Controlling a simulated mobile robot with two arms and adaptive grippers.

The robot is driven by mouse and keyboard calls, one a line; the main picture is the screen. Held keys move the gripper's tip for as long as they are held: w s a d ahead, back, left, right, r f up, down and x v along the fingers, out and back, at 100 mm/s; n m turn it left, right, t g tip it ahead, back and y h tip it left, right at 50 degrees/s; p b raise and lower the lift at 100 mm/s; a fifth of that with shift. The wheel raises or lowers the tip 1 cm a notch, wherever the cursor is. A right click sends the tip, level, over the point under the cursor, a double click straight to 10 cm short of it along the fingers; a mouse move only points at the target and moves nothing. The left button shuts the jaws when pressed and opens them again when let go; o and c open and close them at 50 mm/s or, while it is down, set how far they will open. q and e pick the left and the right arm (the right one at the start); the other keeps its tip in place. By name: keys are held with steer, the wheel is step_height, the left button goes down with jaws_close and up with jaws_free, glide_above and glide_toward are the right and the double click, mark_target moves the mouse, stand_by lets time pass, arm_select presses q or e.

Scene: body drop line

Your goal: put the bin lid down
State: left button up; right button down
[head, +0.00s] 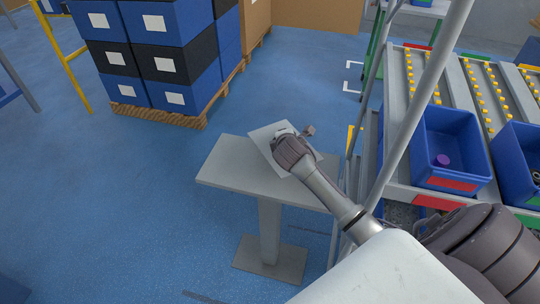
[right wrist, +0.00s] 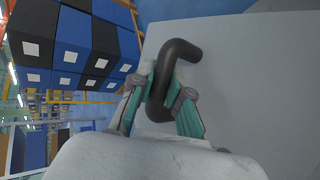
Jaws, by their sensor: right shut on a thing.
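The bin lid is a flat light grey panel (head: 264,134) at the small grey pedestal table (head: 235,172) in the head view. It lies askew over the table's far right part and overhangs the far edge; I cannot tell whether it touches the top. My right gripper (head: 301,134) is over the lid and hides part of it. In the right wrist view its teal fingers (right wrist: 165,97) are shut on the lid's dark bent handle (right wrist: 181,48), with the pale lid surface (right wrist: 245,75) behind. My left gripper is in neither view.
A pallet of blue and black bins (head: 160,50) stands at the back left. A roller rack (head: 395,100) with blue bins (head: 450,150) stands close on the right, with its grey post near my right arm. The blue floor (head: 100,200) left of the table is clear.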

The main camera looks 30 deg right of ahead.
mark_target(261, 137)
steer(key=a+f, duration=0.2)
steer(key=a, duration=0.1)
steer(key=w+a+f, duration=0.1)
steer(key=shift+a, duration=0.3)
steer(key=shift+f, duration=1.95)
steer(key=shift+f, duration=0.1)
steer(key=c, duration=1.1)
jaws_free()
steer(key=shift+c, duration=0.2)
